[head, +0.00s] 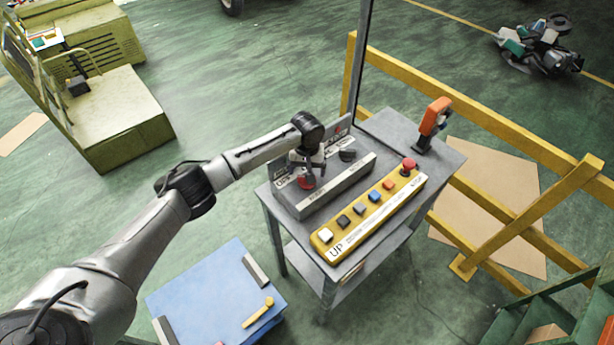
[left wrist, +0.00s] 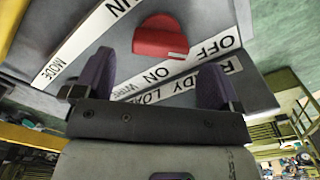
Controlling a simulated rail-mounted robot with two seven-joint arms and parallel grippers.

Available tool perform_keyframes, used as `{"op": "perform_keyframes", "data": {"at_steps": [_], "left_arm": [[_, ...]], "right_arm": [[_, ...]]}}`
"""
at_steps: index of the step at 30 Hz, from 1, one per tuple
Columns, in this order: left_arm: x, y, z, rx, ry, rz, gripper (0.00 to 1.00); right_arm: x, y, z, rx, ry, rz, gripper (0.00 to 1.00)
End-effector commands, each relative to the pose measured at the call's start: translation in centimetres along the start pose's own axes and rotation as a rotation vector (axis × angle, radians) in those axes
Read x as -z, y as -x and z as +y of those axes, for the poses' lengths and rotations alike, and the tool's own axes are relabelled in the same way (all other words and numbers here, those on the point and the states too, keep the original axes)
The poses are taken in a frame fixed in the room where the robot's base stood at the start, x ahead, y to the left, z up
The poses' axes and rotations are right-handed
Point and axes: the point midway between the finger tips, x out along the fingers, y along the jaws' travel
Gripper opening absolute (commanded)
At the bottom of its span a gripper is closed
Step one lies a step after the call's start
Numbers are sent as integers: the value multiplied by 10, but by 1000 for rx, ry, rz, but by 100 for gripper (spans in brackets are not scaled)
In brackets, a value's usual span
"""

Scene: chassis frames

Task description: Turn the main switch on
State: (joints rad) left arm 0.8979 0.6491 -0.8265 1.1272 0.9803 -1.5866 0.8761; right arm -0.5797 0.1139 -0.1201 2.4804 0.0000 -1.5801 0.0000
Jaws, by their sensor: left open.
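The main switch looks like a red rotary knob (head: 306,183) on the sloped grey control box (head: 335,190), and it also shows in the left wrist view (left wrist: 160,38). OFF and ON labels lie beside it. A small light mark shows on the knob's edge nearer the labels. My left gripper (head: 308,172) is over the knob and partly hides it in the head view. In the left wrist view the gripper's two purple fingers (left wrist: 155,82) are apart, with nothing between them. The knob is just beyond the fingertips; I cannot tell whether they touch it. My right gripper is not in view.
A black knob (head: 347,155) is on the same box. A yellow button panel (head: 370,214) lies in front on the grey cart (head: 385,128). An orange-handled device (head: 434,117) stands at the back corner. Yellow railing (head: 480,120) runs behind; a blue box (head: 215,290) stands left.

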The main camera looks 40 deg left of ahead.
Motion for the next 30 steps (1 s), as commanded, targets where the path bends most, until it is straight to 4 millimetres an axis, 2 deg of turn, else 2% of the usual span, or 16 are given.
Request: {"op": "perform_keyframes", "data": {"at_steps": [3, 9, 22, 30], "left_arm": [[0, -17, 0, 1, 0, -1, 89], [0, -32, 0, 1, 0, 0, 89], [0, -37, 0, 0, -1, 0, 89], [0, -37, 0, 0, -1, 0, 64]], "right_arm": [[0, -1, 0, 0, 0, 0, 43], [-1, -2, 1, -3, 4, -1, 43], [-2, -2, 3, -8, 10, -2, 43], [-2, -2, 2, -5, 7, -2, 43]]}}
